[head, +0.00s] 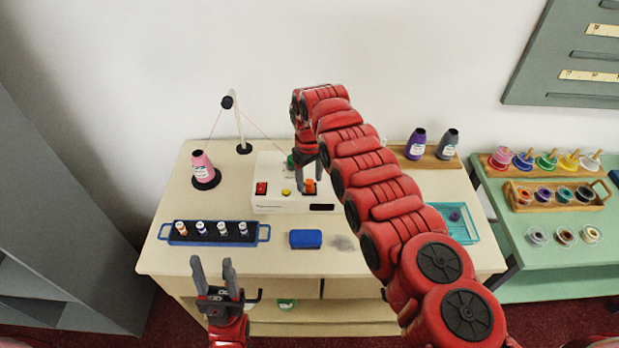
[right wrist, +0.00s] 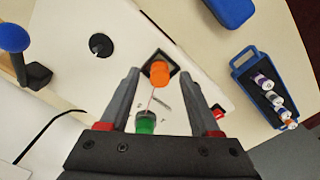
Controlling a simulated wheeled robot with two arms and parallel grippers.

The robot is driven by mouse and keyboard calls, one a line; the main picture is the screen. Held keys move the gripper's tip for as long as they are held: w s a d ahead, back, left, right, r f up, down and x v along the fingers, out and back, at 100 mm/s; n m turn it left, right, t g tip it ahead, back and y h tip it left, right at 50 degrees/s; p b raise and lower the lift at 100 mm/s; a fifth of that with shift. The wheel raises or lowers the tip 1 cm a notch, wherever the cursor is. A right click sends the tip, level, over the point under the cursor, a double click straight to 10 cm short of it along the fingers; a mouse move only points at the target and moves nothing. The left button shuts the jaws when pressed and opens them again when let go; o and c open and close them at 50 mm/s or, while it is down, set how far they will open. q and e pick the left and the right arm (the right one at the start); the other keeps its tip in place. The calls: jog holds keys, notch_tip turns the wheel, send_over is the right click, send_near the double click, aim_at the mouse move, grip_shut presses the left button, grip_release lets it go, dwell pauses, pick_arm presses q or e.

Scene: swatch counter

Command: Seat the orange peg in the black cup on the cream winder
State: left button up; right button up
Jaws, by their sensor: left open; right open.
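The orange peg (head: 309,186) is at the black cup (head: 307,193) on top of the cream winder (head: 268,202). In the right wrist view the peg (right wrist: 160,73) overlaps the square black cup (right wrist: 155,57), looking slightly off centre; I cannot tell how deep it sits. My right gripper (head: 309,178) is open above the winder. In the right wrist view its fingertips (right wrist: 158,78) are on either side of the peg, with gaps. A green spool (right wrist: 145,123) shows between the fingers, nearer the palm. My left gripper (head: 224,272) is open and empty before the counter's front edge.
A blue tray (head: 261,233) of small spools and a blue block (head: 305,239) lie in front of the winder. A pink cone (head: 201,168) and a thread stand (head: 240,125) are at left. My right arm hides part of the counter (head: 200,270).

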notch_tip(320, 180, up, 17)
jog(key=p, duration=0.4)
jog(key=shift+r, duration=0.2)
dwell(0.5)
